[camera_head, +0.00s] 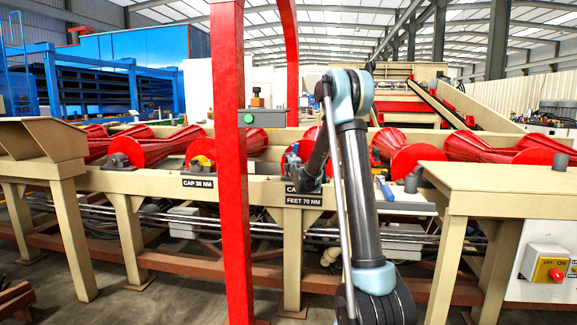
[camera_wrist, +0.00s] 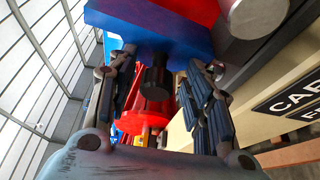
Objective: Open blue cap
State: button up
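In the wrist view, the blue cap (camera_wrist: 150,33) is a blue block across the top of the picture. A dark round knob (camera_wrist: 155,84) hangs from it into the gap between my fingers. My gripper (camera_wrist: 158,72) is open, with one finger on each side of the knob and visible space on both sides. My arm hides much of the cap's spot there.
Red tapered rollers (camera_head: 405,158) lie along the beige conveyor frame (camera_head: 130,182). A red post (camera_head: 232,180) stands left of my arm. A beige table (camera_head: 500,178) and a yellow switch box with a red button (camera_head: 549,268) are at the right. A blue-handled tool (camera_head: 385,188) lies nearby.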

jog(key=s+d, duration=0.2)
jog(key=s, duration=0.9)
jog(key=shift+s+d, duration=0.2)
jog(key=shift+s, duration=0.15)
jog(key=s+d+f+m+g+h, duration=0.1)
jog(key=s+d+f+m+g, duration=0.3)
jog(key=s, duration=1.4)
jog(key=s+d+f+m+g+h, duration=0.1)
jog(key=s+d+f+m+g, duration=0.4)
jog(key=s, duration=1.4)
jog(key=s+d+f+m+g+h, duration=0.1)
jog(key=s+d+f+m+g, duration=0.4)
jog(key=s+f+m, duration=0.5)
jog(key=s+m+g, duration=0.1)
jog(key=s, duration=0.7)
jog(key=shift+s+d, duration=0.25)
jog(key=shift+s, duration=0.05)
